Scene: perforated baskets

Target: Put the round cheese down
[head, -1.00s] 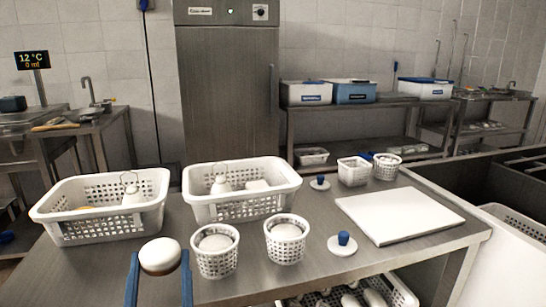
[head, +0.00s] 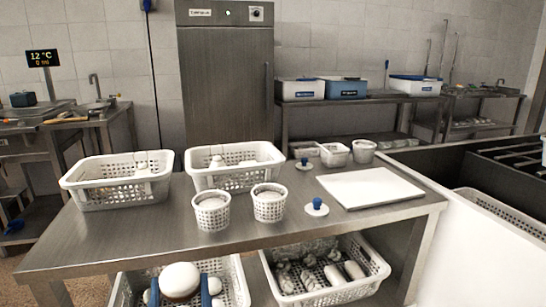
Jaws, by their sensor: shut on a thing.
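The round cheese (head: 180,279) is white on top with a brownish lower side. My gripper (head: 180,288) is shut on it, with one blue finger on each side. In the head view it appears low at the bottom edge, in front of the left lower basket (head: 238,285) under the table. I cannot tell whether the cheese touches anything below it, as its underside is partly hidden.
The steel table (head: 130,225) carries two large white baskets, small round baskets with white contents (head: 212,218), a blue-knobbed lid (head: 317,207) and a white board (head: 368,188). A right lower basket (head: 372,268) holds several pale items. Bare tabletop shows at the front left.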

